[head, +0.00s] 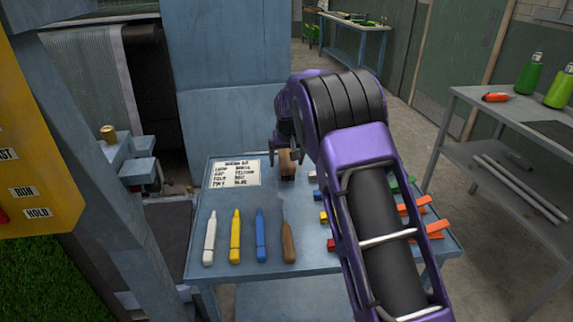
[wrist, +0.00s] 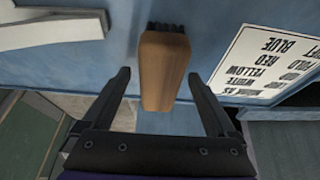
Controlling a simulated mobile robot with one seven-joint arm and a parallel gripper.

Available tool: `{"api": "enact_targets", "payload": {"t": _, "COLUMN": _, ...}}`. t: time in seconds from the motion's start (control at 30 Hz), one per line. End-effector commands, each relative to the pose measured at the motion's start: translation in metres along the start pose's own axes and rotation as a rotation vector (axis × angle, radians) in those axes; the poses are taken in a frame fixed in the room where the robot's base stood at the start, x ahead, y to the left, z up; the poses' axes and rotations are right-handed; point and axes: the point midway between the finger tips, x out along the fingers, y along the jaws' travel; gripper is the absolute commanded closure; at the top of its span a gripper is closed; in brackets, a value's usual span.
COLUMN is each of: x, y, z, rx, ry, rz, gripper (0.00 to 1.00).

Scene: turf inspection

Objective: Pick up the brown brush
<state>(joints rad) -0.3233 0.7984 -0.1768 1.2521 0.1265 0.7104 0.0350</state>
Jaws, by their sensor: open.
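The brown brush, a wooden block with black bristles, stands on the blue table near its back edge in the head view (head: 288,160). In the wrist view the brush (wrist: 164,70) shows its wooden body at the middle and dark bristles at the top. My gripper (wrist: 159,77) is open, with one finger on each side of the brush's near end and a gap visible on both sides. In the head view my gripper (head: 286,158) is at the brush. I cannot tell how far down the fingers reach along it.
A printed card (head: 236,173) lies left of the brush. White (head: 209,240), yellow (head: 235,238), blue (head: 261,238) and brown-handled (head: 288,243) tools line the front of the blue table (head: 217,276). Coloured clips (head: 415,206) lie at right, partly behind my arm. A grey bench (head: 490,98) stands at right.

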Motion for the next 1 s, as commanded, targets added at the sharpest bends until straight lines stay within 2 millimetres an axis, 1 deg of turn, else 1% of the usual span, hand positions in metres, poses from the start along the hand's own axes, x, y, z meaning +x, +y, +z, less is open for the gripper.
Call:
{"api": "enact_targets", "payload": {"t": 0.33, "x": 0.0014, "y": 0.0000, "z": 0.0006, "rx": 0.000, "ry": 0.000, "rz": 0.000, "gripper": 0.07}}
{"api": "enact_targets", "payload": {"t": 0.37, "x": 0.0014, "y": 0.0000, "z": 0.0006, "rx": 0.000, "ry": 0.000, "rz": 0.000, "gripper": 0.11}}
{"api": "enact_targets", "payload": {"t": 0.4, "x": 0.0014, "y": 0.0000, "z": 0.0006, "rx": 0.000, "ry": 0.000, "rz": 0.000, "gripper": 0.18}}
{"api": "enact_targets", "payload": {"t": 0.77, "x": 0.0013, "y": 0.0000, "z": 0.0006, "rx": 0.000, "ry": 0.000, "rz": 0.000, "gripper": 0.83}}
{"api": "enact_targets", "payload": {"t": 0.8, "x": 0.0013, "y": 0.0000, "z": 0.0006, "rx": 0.000, "ry": 0.000, "rz": 0.000, "gripper": 0.90}}
{"api": "enact_targets", "payload": {"t": 0.83, "x": 0.0009, "y": 0.0000, "z": 0.0001, "rx": 0.000, "ry": 0.001, "rz": 0.000, "gripper": 0.92}}
{"api": "enact_targets", "payload": {"t": 1.0, "x": 0.0005, "y": 0.0000, "z": -0.0001, "rx": 0.000, "ry": 0.001, "rz": 0.000, "gripper": 0.92}}
